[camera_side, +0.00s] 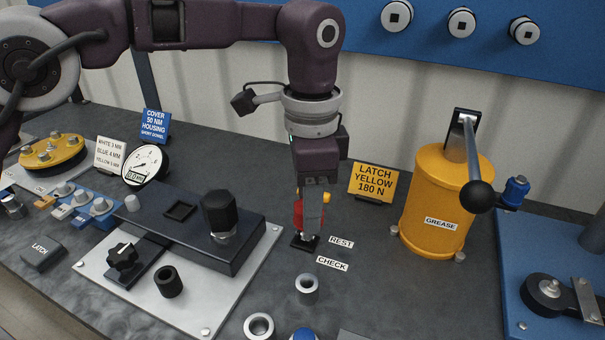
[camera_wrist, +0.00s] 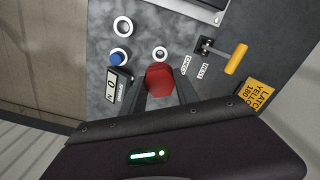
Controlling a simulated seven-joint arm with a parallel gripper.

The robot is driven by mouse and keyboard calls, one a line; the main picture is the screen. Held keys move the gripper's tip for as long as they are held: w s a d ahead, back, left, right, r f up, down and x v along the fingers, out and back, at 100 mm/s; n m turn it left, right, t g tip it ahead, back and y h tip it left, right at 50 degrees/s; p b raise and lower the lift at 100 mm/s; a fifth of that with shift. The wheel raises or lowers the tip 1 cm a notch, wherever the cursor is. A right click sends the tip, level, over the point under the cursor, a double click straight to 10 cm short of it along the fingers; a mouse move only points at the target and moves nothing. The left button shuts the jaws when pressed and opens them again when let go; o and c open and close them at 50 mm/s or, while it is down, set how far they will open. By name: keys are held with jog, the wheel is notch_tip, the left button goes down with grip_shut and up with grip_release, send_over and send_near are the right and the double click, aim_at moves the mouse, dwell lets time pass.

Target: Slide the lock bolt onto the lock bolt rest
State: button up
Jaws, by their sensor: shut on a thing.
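My gripper (camera_side: 309,232) is pointed down and shut on a red piece (camera_side: 297,213), which also shows between the fingers in the wrist view (camera_wrist: 160,80). I take the red piece for the lock bolt; its lower part is hidden. A small black plate (camera_side: 300,243) by the REST label, likely the lock bolt rest, lies under the fingers in the side view. In the wrist view the plate (camera_wrist: 204,48) carries a metal post with a yellow handle (camera_wrist: 237,60). The yellow part (camera_side: 327,198) shows behind my gripper. Contact between red piece and plate cannot be told.
A REST label (camera_side: 341,242) and a CHECK label (camera_side: 332,264) lie beside the plate. A dark housing (camera_side: 165,225) stands left, a yellow grease can (camera_side: 432,190) right. A metal ring (camera_side: 307,285) and a readout (camera_wrist: 117,88) are near the front.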

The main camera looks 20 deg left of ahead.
aim_at(309, 239)
notch_tip(309, 239, down, 5)
jog(key=shift+r, duration=0.1)
jog(key=shift+f, duration=2.9)
jog(key=shift+f, duration=2.7)
jog(key=o, duration=1.2)
notch_tip(309, 239, up, 7)
jog(key=shift+r, duration=0.1)
